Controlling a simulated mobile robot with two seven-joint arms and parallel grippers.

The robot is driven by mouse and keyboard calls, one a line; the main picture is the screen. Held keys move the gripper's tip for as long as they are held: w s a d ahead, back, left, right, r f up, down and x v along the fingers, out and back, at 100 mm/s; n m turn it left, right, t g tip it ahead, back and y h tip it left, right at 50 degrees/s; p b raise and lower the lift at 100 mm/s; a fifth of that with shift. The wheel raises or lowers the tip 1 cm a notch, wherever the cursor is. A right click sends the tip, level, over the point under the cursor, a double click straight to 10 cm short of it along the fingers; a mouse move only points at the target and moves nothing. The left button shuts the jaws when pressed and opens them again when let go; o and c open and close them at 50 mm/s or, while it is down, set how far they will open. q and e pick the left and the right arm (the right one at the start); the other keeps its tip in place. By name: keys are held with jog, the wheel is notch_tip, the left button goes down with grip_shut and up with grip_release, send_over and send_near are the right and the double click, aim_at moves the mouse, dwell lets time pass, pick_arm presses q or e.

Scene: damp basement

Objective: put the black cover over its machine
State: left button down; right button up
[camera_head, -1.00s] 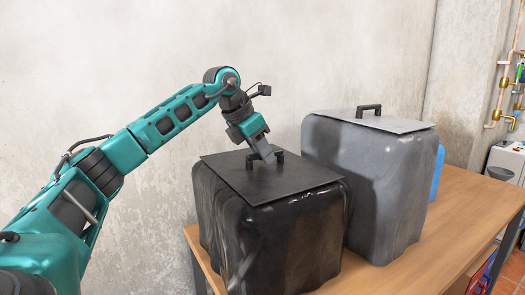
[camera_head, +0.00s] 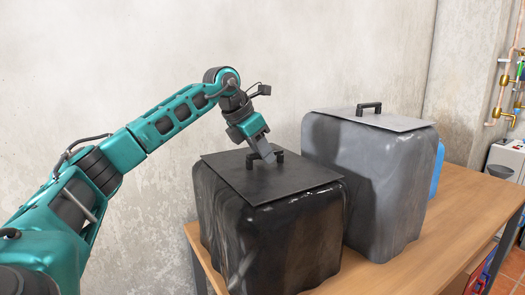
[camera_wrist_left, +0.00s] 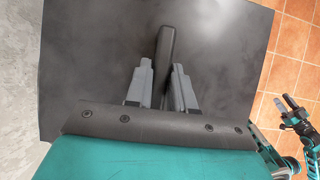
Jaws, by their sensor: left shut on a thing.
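The black cover (camera_head: 270,240) is a soft box-like hood with a flat dark top plate and a small handle (camera_head: 278,155). It stands upright at the left end of the wooden table. Whatever is under it is hidden. My left gripper (camera_head: 268,156) comes down from above and is shut on this handle. In the left wrist view, the left fingers (camera_wrist_left: 161,85) sit on both sides of the handle, above the black plate (camera_wrist_left: 85,70). Part of my right arm with its gripper (camera_wrist_left: 292,110) shows small at the right edge there; its jaws are too small to judge.
A taller grey cover (camera_head: 370,180) with its own handle (camera_head: 369,108) stands close on the right. A blue object (camera_head: 438,170) shows behind it. The wooden table (camera_head: 440,235) is bare at the right. A concrete wall (camera_head: 110,60) rises behind.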

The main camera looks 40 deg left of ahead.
pick_arm(q)
jog(key=c, duration=0.9)
grip_release()
jog(key=p+v, duration=0.2)
jog(key=v, duration=1)
jog(key=shift+s+r+p, duration=0.15)
jog(key=shift+r+p, duration=0.2)
jog(key=shift+p, duration=0.05)
pick_arm(e)
jog(key=shift+s+d+r, duration=0.15)
jog(key=shift+d+r, duration=0.05)
jog(key=shift+r, duration=0.2)
jog(key=shift+s+d+r, duration=0.1)
jog(key=shift+d+r, duration=0.1)
jog(key=shift+r, duration=0.2)
